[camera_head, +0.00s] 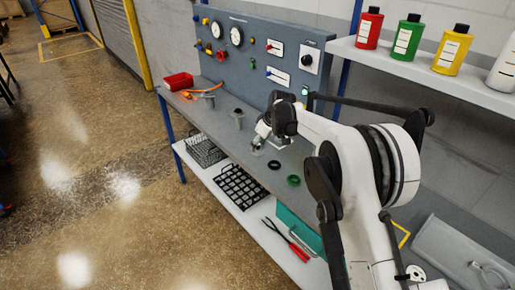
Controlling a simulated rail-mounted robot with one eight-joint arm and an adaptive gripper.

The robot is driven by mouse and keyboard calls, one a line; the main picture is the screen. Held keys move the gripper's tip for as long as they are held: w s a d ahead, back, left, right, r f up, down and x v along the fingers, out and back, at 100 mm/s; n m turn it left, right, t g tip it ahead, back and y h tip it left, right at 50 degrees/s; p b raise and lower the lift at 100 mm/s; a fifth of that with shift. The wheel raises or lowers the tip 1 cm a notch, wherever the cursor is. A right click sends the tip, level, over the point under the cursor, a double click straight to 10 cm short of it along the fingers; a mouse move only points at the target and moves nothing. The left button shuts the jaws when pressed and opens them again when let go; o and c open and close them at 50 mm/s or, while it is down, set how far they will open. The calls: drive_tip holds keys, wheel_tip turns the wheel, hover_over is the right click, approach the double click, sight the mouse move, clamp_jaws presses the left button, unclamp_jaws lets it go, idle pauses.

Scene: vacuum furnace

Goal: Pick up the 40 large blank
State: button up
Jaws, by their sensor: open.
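My gripper (257,146) is at the end of my white arm, low over the grey workbench (222,128), pointing down. It is small in view, and its fingers look apart. A pale metal piece shows at or just under the fingertips; I cannot tell whether it is the 40 large blank or part of the gripper. A black ring (274,165) and a green ring (293,180) lie on the bench to the right of the gripper. Two grey fittings (237,114) (208,100) stand to its left. No label identifies the 40 large blank.
A blue-grey panel (250,60) with gauges and knobs rises behind the bench. A red bin (178,81) and orange tool (187,96) are at the bench's left end. The lower shelf holds a black grid rack (240,187) and wire basket (205,151). Bottles (408,38) stand upper right.

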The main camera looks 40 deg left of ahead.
drive_tip(key=shift+a+f, duration=0.2)
drive_tip(key=shift+f, duration=0.2)
drive_tip(key=shift+c, duration=0.5)
drive_tip(key=c, duration=0.8)
drive_tip(key=shift+r, duration=0.2)
